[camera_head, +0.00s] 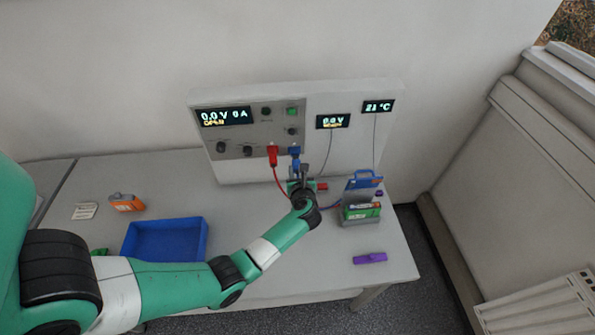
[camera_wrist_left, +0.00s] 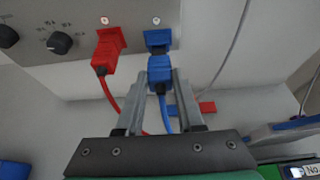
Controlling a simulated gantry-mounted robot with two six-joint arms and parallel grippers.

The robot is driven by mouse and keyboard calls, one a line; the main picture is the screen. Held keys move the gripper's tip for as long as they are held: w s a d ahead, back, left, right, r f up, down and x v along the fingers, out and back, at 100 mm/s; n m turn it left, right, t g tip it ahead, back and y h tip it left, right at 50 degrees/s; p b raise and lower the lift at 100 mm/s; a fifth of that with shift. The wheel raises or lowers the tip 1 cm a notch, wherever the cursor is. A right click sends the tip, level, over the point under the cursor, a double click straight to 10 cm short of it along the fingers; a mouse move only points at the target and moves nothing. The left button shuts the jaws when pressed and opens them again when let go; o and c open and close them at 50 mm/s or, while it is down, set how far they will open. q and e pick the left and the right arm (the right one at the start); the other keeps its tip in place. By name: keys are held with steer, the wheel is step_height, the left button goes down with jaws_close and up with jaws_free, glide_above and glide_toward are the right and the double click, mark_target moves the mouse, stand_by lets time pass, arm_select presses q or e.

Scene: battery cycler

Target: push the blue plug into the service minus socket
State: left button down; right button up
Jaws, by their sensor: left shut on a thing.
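My left gripper (camera_head: 298,168) is in front of the cycler panel and shut on the blue plug (camera_head: 295,152). In the left wrist view the blue plug (camera_wrist_left: 160,72) sits between the two fingers (camera_wrist_left: 163,78), with its blue cable hanging down. Its nose points at the blue socket (camera_wrist_left: 158,38), straight above it in that view. A dark strip shows between plug and socket; I cannot tell how deep the plug sits. The red plug (camera_wrist_left: 104,58) is in the red socket to the left, its red cable hanging down. My right gripper is not in view.
The panel (camera_head: 240,135) has knobs and lit displays. A blue tray (camera_head: 203,238) and an orange item (camera_head: 126,202) are on the table at left. A green-and-grey battery holder (camera_head: 360,212) and a purple piece (camera_head: 370,258) are at right. A red piece (camera_wrist_left: 207,107) lies behind the gripper.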

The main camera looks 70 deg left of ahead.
mark_target(297, 164)
arm_select(q)
steer(key=shift+w+a, duration=0.2)
steer(key=shift+a, duration=0.45)
stand_by(0.4)
stand_by(0.7)
steer(key=shift+w+a+b, duration=0.2)
steer(key=shift+a+b, duration=0.1)
steer(key=shift+a, duration=0.5)
stand_by(0.5)
steer(key=shift+c, duration=2.2)
jaws_free()
steer(key=shift+d, duration=0.1)
steer(key=p+v, duration=0.2)
steer(key=v, duration=0.9)
steer(key=shift+s+d, duration=0.15)
steer(key=shift+d, duration=0.1)
